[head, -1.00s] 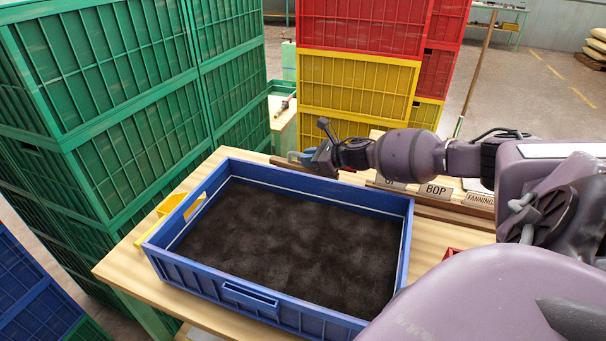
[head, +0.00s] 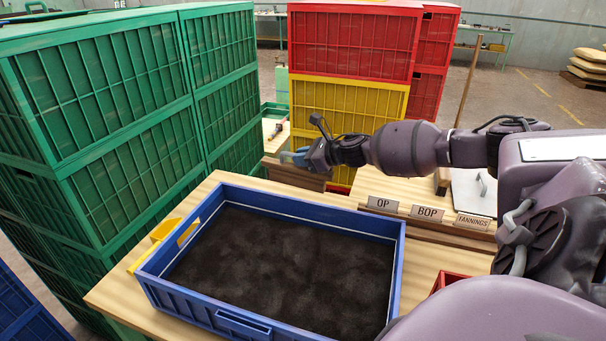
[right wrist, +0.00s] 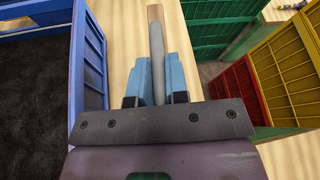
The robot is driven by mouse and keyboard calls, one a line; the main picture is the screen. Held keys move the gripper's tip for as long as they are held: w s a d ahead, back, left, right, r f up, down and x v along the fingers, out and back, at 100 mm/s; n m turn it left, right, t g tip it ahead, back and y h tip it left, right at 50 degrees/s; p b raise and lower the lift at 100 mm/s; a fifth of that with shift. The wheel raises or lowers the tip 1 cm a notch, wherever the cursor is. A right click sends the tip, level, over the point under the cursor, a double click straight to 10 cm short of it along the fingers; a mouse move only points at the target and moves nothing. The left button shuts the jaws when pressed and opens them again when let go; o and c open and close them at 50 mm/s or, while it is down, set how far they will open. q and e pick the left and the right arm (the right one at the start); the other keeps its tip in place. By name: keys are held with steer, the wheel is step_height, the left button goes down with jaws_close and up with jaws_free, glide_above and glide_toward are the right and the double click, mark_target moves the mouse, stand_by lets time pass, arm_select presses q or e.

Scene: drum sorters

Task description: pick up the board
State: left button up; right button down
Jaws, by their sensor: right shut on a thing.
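The board (head: 294,174) is a brown wooden strip at the far edge of the table, behind the blue crate in the head view. My right gripper (head: 299,158) has its blue fingers shut on it. In the right wrist view the board is seen edge-on, grey with a tan far end (right wrist: 156,42), between the two blue fingers (right wrist: 157,84). It appears to be held above the table, but the gap is hard to judge. Part of it is hidden by the gripper. My left gripper is not in view.
The blue crate (head: 396,270) of dark tea fills the table's middle. A wooden rack with OP, BOP and FANNINGS labels (head: 428,213) stands at right. Green crates (head: 95,130) stack at left, yellow (head: 345,104) and red ones (head: 350,45) behind. A yellow thing (head: 160,232) sits left of the blue crate.

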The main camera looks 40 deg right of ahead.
arm_select(q)
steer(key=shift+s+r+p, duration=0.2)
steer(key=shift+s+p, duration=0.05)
steer(key=shift+p, duration=0.15)
arm_select(e)
step_height(320, 180, up, 12)
steer(key=shift+f, duration=0.2)
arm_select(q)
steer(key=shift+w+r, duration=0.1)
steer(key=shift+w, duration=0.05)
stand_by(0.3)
